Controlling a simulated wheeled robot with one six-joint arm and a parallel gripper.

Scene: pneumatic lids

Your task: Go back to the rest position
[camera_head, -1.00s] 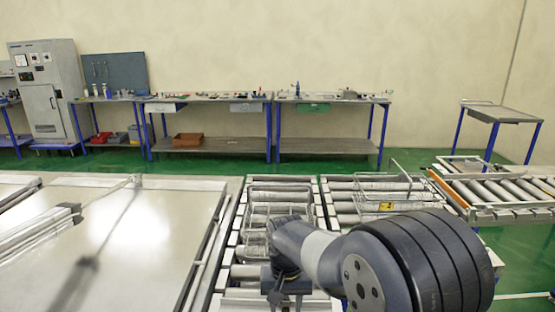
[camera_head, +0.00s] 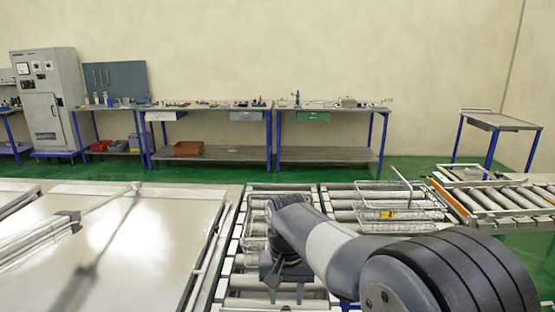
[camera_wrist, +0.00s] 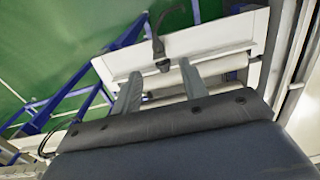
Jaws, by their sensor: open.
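My gripper (camera_head: 287,292) points down over the near end of the middle roller conveyor (camera_head: 245,262), at the bottom of the head view. In the wrist view my gripper (camera_wrist: 160,78) shows two grey fingers spread apart with nothing between them. A white end plate and rollers of the conveyor (camera_wrist: 215,42) lie beyond the fingers. My dark arm reaches in from the lower right of the head view and hides part of the conveyor.
A wire basket (camera_head: 262,203) stands on the middle conveyor, partly behind my arm. Another wire basket (camera_head: 420,212) with a yellow label stands on the conveyor to its right. A large pale flat surface (camera_head: 130,240) fills the left. Workbenches (camera_head: 215,106) line the back wall.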

